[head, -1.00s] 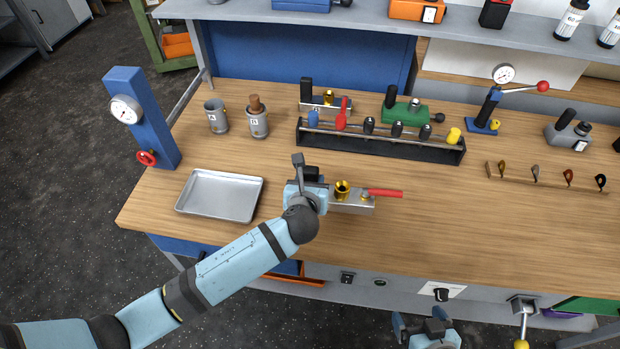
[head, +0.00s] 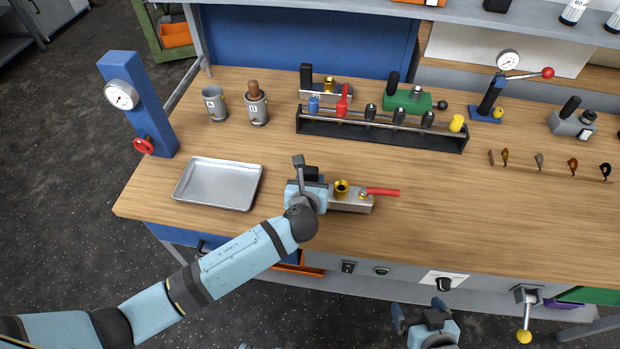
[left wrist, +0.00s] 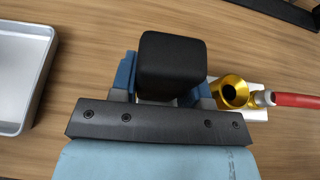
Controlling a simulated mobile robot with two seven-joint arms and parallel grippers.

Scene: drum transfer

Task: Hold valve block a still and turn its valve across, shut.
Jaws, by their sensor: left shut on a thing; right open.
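The valve block (head: 351,203) is a grey metal block on the bench with a brass funnel-like port (head: 341,188) and a red lever (head: 383,192). The lever points right, roughly along the block's length. My left gripper (head: 308,187) is shut on the block's black upright grip at its left end. In the left wrist view the black grip (left wrist: 172,65) sits between the fingers, with the brass port (left wrist: 232,92) and red lever (left wrist: 296,99) to its right. My right gripper (head: 420,318) is open and empty, low in front of the bench edge. No letter is readable on the block.
A metal tray (head: 219,184) lies left of the block. A black tool rack (head: 382,136) stands behind it, with a similar block (head: 326,94) and a green block (head: 408,101) farther back. The bench top right of the lever is clear.

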